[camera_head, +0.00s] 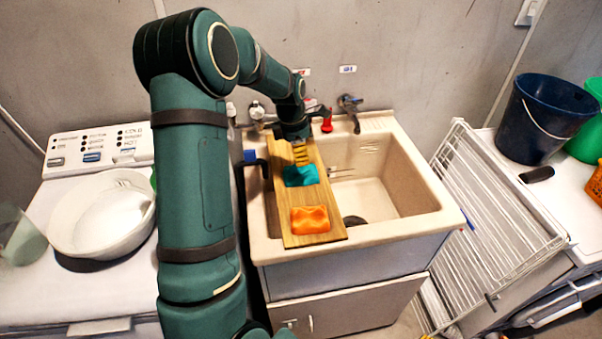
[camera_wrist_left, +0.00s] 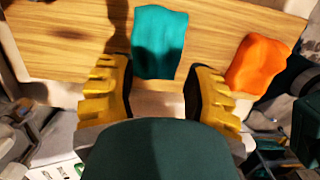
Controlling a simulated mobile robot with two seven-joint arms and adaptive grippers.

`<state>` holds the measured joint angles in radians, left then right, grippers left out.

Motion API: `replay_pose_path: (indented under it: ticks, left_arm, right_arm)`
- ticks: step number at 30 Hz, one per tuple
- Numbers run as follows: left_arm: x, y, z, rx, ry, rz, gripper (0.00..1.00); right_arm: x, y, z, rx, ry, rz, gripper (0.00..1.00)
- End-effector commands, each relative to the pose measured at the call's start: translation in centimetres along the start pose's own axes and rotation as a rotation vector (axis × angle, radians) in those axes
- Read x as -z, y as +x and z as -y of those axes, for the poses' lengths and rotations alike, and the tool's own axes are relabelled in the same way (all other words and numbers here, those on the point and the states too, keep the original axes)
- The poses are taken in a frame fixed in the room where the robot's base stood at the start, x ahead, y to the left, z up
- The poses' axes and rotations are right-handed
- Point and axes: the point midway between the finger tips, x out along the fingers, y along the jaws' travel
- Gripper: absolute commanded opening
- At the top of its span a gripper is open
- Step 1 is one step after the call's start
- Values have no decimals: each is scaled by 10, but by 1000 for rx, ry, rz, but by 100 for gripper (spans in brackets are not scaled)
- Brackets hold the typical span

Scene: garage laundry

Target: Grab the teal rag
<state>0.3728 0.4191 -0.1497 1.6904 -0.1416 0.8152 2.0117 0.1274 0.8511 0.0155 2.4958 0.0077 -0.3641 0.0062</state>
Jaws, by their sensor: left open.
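The teal rag (camera_head: 300,177) lies on a wooden board (camera_head: 283,222) laid across the left part of the sink. An orange rag (camera_head: 310,220) lies on the same board, nearer the front. My left gripper (camera_head: 301,157) is at the board, just behind the teal rag in the head view. In the left wrist view the teal rag (camera_wrist_left: 160,42) shows ahead of and between the two yellow fingers, and the left gripper (camera_wrist_left: 157,90) is open and empty. The orange rag (camera_wrist_left: 257,66) is right of the fingers there. My right gripper is not in view.
The sink basin (camera_head: 405,183) is open right of the board. Faucets (camera_head: 350,108) stand along its back edge. A white basin (camera_head: 102,218) sits on the washer at left. A white drying rack (camera_head: 495,215) and a dark blue bucket (camera_head: 545,118) are at right.

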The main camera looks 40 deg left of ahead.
Motion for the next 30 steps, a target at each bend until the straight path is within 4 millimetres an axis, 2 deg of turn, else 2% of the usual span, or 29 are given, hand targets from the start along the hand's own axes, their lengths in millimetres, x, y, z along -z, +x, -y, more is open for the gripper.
replay_pose_path:
  ticks: [11, 19, 20, 21, 24, 30]
  left_arm:
    - [4, 47, -3, 3, 0, -1, 50]
    - [4, 50, -4, 1, 0, -1, 50]
    - [4, 50, -4, 1, 0, -1, 46]
    - [4, 50, -4, 1, 0, -1, 32]
    - [4, 50, -3, 1, 0, -1, 0]
    - [4, 50, -3, 1, 0, -1, 0]
  right_arm:
    - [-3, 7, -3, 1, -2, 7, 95]
    - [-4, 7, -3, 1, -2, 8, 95]
    - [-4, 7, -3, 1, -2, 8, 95]
    - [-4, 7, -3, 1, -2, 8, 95]
    - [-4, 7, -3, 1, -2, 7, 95]
    - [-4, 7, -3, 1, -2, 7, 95]
